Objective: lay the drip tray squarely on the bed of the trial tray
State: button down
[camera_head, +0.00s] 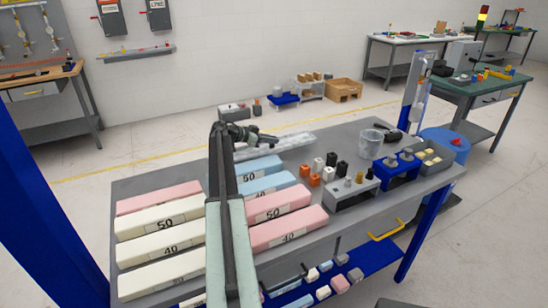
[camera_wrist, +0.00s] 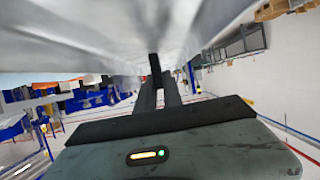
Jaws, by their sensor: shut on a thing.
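A long pale, partly see-through tray (camera_head: 292,141), which looks like the drip tray, is at the back of the grey table. My gripper (camera_head: 268,139) is at its near left side in the head view. In the wrist view a grey-white surface (camera_wrist: 75,28) fills the top of the picture, and my gripper (camera_wrist: 156,72) reaches its edge, shut on it. The exact grip is hard to see. I cannot pick out the trial tray or its bed for certain; it may lie under or behind the pale tray.
White foam blocks (camera_head: 163,220), pink blocks (camera_head: 285,222) and blue blocks (camera_head: 262,182) lie on the near table. A clear beaker (camera_head: 370,143), small coloured blocks, a grey holder (camera_head: 350,192) and a blue stand (camera_head: 398,172) are to the right.

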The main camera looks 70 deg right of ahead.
aim_at(269, 147)
jog(key=shift+f+b, duration=1.85)
jog(key=shift+f, duration=0.1)
jog(key=shift+r, duration=0.2)
jog(key=shift+f, duration=0.15)
jog(key=c, duration=1.5)
grip_release()
